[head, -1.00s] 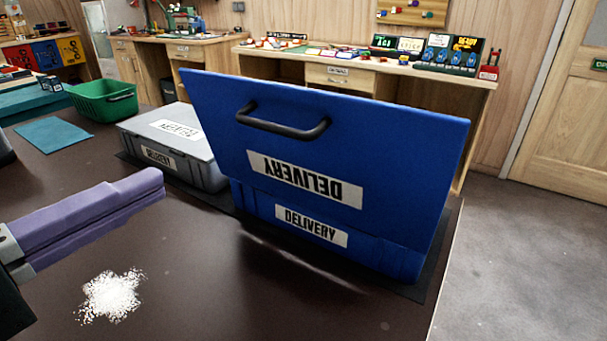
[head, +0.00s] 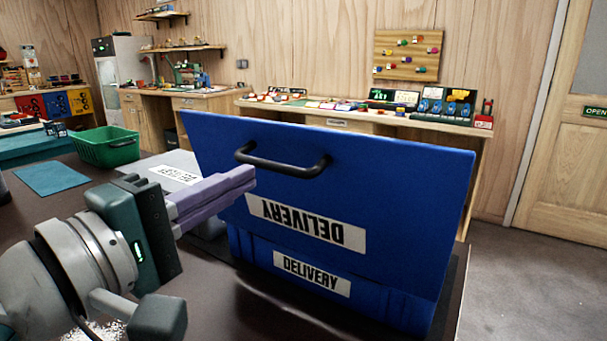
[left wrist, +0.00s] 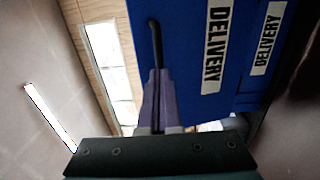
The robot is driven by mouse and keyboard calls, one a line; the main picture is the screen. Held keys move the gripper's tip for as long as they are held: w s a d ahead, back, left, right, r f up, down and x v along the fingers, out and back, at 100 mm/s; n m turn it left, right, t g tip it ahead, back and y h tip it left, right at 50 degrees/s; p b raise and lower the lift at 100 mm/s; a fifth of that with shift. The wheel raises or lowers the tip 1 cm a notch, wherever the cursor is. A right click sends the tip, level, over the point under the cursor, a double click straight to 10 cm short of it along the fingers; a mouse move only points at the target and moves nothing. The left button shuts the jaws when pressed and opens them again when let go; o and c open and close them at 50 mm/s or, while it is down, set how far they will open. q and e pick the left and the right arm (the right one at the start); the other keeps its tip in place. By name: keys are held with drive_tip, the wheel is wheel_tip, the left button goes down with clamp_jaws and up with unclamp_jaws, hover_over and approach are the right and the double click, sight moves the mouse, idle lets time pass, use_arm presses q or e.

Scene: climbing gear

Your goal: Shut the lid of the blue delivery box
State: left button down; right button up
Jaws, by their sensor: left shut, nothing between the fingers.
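The blue delivery box (head: 400,295) stands on the dark table, with a white DELIVERY label on its front. Its lid (head: 400,190) is open and stands up, its labelled face towards me and its label upside down. A dark bar handle (head: 285,163) sits near the lid's top edge. My left gripper (head: 248,178) has its purple fingers together and empty. In the head view the fingertips overlap the lid's left part, just below the handle's left end. In the left wrist view the fingers (left wrist: 159,78) point towards the handle (left wrist: 155,42); contact cannot be told. My right gripper is out of view.
A closed grey delivery box (head: 165,168) stands left of the blue box, partly behind my left gripper. A green basket (head: 105,147) and a teal mat (head: 50,179) lie farther left. A workbench (head: 345,125) with small goods stands behind.

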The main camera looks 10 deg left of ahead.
use_arm(q)
drive_tip(key=shift+x, duration=1.1)
